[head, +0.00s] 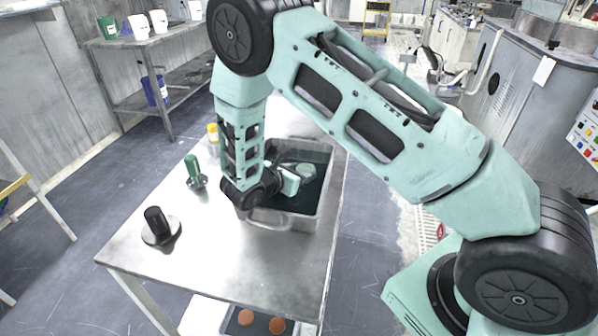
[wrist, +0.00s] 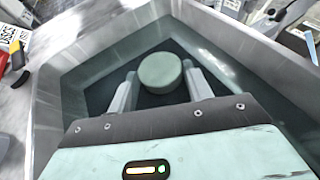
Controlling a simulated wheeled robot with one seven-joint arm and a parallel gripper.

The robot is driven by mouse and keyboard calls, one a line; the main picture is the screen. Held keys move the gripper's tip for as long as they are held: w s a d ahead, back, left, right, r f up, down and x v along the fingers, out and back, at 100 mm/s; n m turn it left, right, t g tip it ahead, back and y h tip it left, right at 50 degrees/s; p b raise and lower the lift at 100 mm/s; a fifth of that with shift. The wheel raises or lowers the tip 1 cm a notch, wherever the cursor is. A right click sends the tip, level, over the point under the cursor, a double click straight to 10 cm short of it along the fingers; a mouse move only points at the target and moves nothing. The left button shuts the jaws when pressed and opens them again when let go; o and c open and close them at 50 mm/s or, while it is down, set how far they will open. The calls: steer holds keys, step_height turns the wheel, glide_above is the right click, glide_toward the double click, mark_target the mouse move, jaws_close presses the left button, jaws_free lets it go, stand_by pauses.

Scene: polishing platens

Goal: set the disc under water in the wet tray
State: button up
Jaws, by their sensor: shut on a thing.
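The wet tray (head: 284,222) is a grey metal basin on the steel table, with dark greenish water or floor inside. My gripper (head: 293,182) reaches down into it from the left. The disc (wrist: 160,71) is round, thick and pale green. In the wrist view my gripper (wrist: 161,88) is shut on it, one pale finger at each side. The disc also shows in the head view (head: 306,171), inside the tray's walls. I cannot tell whether it is below the water surface or touches the bottom. My wrist hides the tray's left side.
On the steel table (head: 215,250), left of the tray, stand a green-handled tool (head: 193,170), a black-handled round piece (head: 159,224) and a yellow-topped bottle (head: 213,132). The table's front middle is clear. Orange discs (head: 246,317) lie on a lower shelf. A blue bucket (head: 154,90) sits on the left rack.

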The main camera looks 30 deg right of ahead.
steer(key=shift+f, duration=0.1)
steer(key=o, duration=1)
steer(key=shift+a+r, duration=0.15)
steer(key=shift+r, duration=0.05)
steer(key=shift+b+v, duration=0.6)
steer(key=shift+v, duration=3)
